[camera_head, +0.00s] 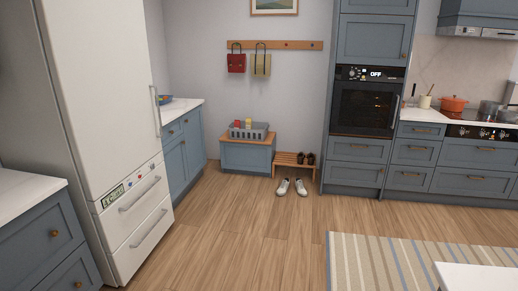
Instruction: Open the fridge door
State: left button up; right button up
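A tall white fridge (103,95) stands at the left of the head view, seen at an angle. Its large upper door is shut and has a vertical metal handle (156,111) near its right edge. Below are two shut drawers with slanted bar handles, the upper one (139,194) and the lower one (148,229). A small display panel (113,196) sits on the upper drawer's front. Neither of my grippers shows in this view.
Blue cabinets with a white counter (24,196) stand left of the fridge. Another blue cabinet (181,148) stands beyond it. Wooden floor (225,235) before the fridge is clear. A striped rug (380,262) and a white surface (480,278) lie at the lower right. Shoes (292,187) stand farther back.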

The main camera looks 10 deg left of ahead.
aim_at(97, 53)
jog(key=i, duration=1.85)
jog(key=i+u, duration=0.25)
jog(key=i, duration=0.2)
jog(key=i+l+u, duration=0.25)
jog(key=i, duration=0.15)
jog(key=i+l+u, duration=0.2)
jog(key=i, duration=0.25)
jog(key=u, duration=0.4)
